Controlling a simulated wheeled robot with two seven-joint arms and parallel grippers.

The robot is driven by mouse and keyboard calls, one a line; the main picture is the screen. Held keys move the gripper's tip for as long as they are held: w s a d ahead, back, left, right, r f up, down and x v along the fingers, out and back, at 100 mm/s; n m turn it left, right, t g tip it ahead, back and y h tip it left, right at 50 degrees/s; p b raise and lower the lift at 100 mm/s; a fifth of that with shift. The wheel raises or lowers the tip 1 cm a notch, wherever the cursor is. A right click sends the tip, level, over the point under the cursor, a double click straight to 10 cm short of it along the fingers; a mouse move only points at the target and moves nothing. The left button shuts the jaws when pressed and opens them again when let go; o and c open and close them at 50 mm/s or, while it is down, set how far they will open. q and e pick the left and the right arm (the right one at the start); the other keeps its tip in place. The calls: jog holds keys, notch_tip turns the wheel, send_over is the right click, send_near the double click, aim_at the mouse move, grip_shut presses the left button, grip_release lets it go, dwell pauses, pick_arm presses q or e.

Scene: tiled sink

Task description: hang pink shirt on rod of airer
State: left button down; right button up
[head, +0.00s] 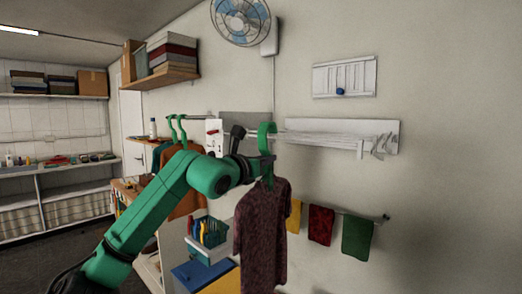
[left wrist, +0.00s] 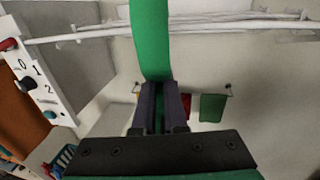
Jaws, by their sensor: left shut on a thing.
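A dark pinkish-maroon patterned shirt (head: 262,230) hangs upright from a green hanger (head: 268,129). My left gripper (head: 266,168) is shut on the hanger below its hook; in the left wrist view its fingers (left wrist: 160,105) close on the green hanger (left wrist: 150,40). The airer (head: 340,138) is a white wall unit with long thin rods; its rods (left wrist: 220,25) also cross the top of the left wrist view, behind the hanger. The hook overlaps the rods in the head view; whether it is around a rod I cannot tell. The right gripper is not in view.
A lower rail holds yellow, red (head: 320,225) and green (head: 357,237) cloths. Other clothes hang on green hangers at left, near a basket (head: 207,232) of bottles. A control panel (left wrist: 35,85) with a knob is at left in the left wrist view. A fan (head: 240,18) is above.

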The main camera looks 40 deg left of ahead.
aim_at(275, 180)
pick_arm(q)
jog(key=shift+w+r+p, duration=0.15)
jog(key=shift+w+p, duration=0.6)
jog(key=shift+p, duration=0.3)
jog(key=shift+w+r+p, duration=0.15)
jog(key=shift+w+p, duration=0.55)
jog(key=shift+p, duration=0.3)
jog(key=shift+w+f+p, duration=0.35)
jog(key=shift+w+f, duration=0.05)
jog(key=shift+w, duration=0.05)
notch_tip(275, 180, down, 2)
jog(key=shift+f+b, duration=0.1)
jog(key=shift+b, duration=1.1)
jog(key=shift+a+f+b, duration=0.1)
jog(key=shift+f+b, duration=0.25)
jog(key=shift+b, duration=0.1)
jog(key=shift+r, duration=0.1)
